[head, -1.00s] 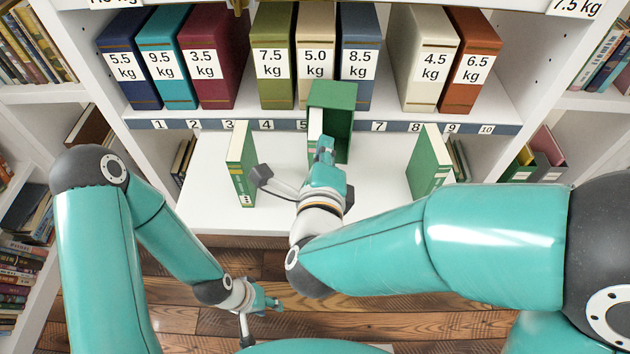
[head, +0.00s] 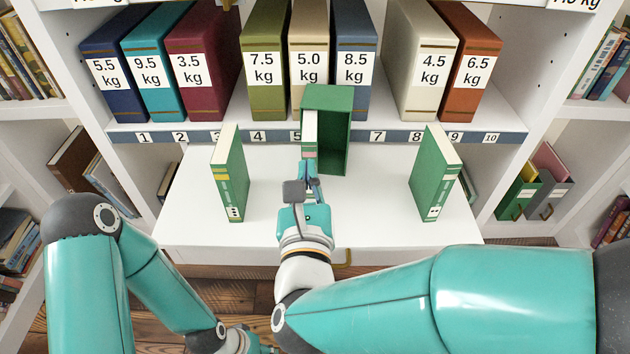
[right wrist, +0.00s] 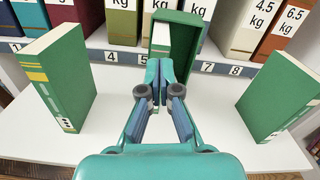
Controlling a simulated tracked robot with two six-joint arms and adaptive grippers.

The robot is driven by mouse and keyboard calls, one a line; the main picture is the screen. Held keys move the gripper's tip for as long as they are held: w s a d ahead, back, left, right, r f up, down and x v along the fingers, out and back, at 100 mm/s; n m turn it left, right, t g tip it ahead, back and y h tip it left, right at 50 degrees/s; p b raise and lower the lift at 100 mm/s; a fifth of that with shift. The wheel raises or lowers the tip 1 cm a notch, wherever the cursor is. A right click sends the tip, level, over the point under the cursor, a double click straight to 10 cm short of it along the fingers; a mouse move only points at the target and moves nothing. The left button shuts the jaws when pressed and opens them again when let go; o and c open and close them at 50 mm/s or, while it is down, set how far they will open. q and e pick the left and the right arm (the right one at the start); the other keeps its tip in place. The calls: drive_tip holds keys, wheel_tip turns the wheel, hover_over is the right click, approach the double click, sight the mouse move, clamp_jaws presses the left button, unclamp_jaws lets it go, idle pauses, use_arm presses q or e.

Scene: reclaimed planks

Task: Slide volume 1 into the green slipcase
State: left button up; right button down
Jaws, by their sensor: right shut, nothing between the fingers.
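The green slipcase (head: 340,150) stands on the white pull-out shelf with its open side facing me. A green book (head: 310,128) with white page edges stands inside its left part. Its front end is mostly hidden, so I cannot read a volume mark or tell how deep it sits. My right gripper (head: 311,172) is shut and empty, pointing at this book's near end. In the right wrist view its fingertips (right wrist: 160,75) overlap the book's lower part; contact is unclear. My left gripper (head: 264,349) is at the bottom edge, mostly cut off.
Upright green books with dotted spines stand left (head: 230,175) and right (head: 434,175) of the slipcase on the white shelf board (head: 380,220). Behind is a numbered strip (head: 220,136) and a row of weight-labelled volumes (head: 265,70). The board between the books and slipcase is clear.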

sight(309, 130)
drive_tip(key=shift+w+p, duration=1.05)
drive_tip(key=shift+w, duration=1.4)
drive_tip(key=shift+w+b, duration=0.85)
drive_tip(key=shift+w, duration=0.45)
drive_tip(key=shift+w+b, duration=1)
drive_tip(key=shift+w, duration=0.8)
drive_tip(key=shift+s, duration=0.15)
